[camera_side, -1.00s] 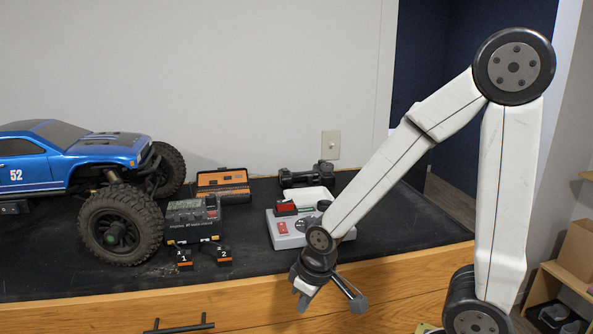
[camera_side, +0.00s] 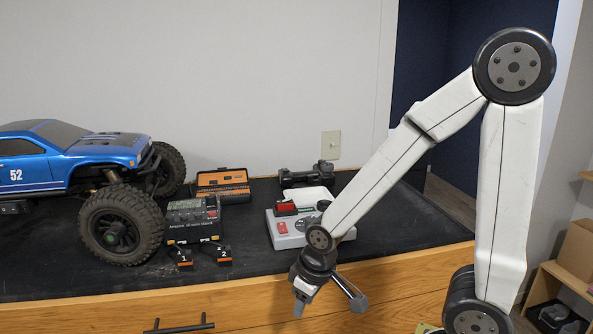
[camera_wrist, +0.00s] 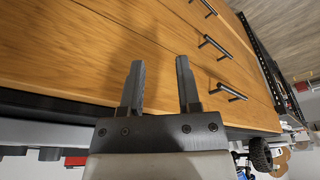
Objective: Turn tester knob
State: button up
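A light grey box with red and dark parts on top (camera_side: 286,240), which looks like the tester, sits on the black bench top. My forearm covers its right part. A dark round part shows beside my arm, but I cannot tell whether it is the knob. My gripper (camera_side: 299,305) hangs in front of the bench's front edge, below and to the right of the box, pointing down. In the wrist view my gripper (camera_wrist: 159,80) has its two fingers apart with nothing between them, facing the wooden drawer fronts.
A blue RC crawler (camera_side: 75,150) stands at the left. A black box with labels (camera_side: 193,217) and two small numbered blocks (camera_side: 184,257) sit between it and the grey box. An open orange-black case (camera_side: 222,185) lies behind. Drawer handles (camera_wrist: 216,47) stick out from the bench front.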

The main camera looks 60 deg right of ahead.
aim_at(311, 218)
jog(key=o, duration=0.3)
jog(key=shift+w+d+r, duration=0.1)
jog(key=shift+r, duration=0.05)
jog(key=shift+o, duration=0.3)
jog(key=shift+w+d+r+n, duration=0.1)
jog(key=shift+d+r+n, duration=0.1)
jog(key=shift+r+n, duration=0.45)
jog(key=w+d+r+m, duration=0.1)
jog(key=w+d+r, duration=0.1)
jog(key=w+d+r+m+g, duration=0.1)
jog(key=w+d+r+m, duration=0.1)
jog(key=d, duration=0.1)
jog(key=w+d+r+m, duration=0.2)
jog(key=d+r, duration=0.1)
jog(key=shift+w+d+g, duration=0.1)
jog(key=shift+w+g, duration=0.05)
jog(key=shift+g, duration=0.25)
jog(key=d+r+m, duration=0.2)
jog(key=w+d+r+m, duration=0.1)
jog(key=d+r+m, duration=0.1)
jog(key=d, duration=0.1)
jog(key=w+d+r+m, duration=0.1)
jog(key=d+r+m, duration=0.1)
jog(key=d, duration=0.1)
jog(key=shift+w+d+r+g, duration=0.15)
jog(key=shift+d+r+g, duration=0.1)
jog(key=shift+g, duration=0.15)
jog(key=shift+d+r+m, duration=0.3)
jog(key=shift+d+m, duration=0.05)
jog(key=shift+m, duration=0.1)
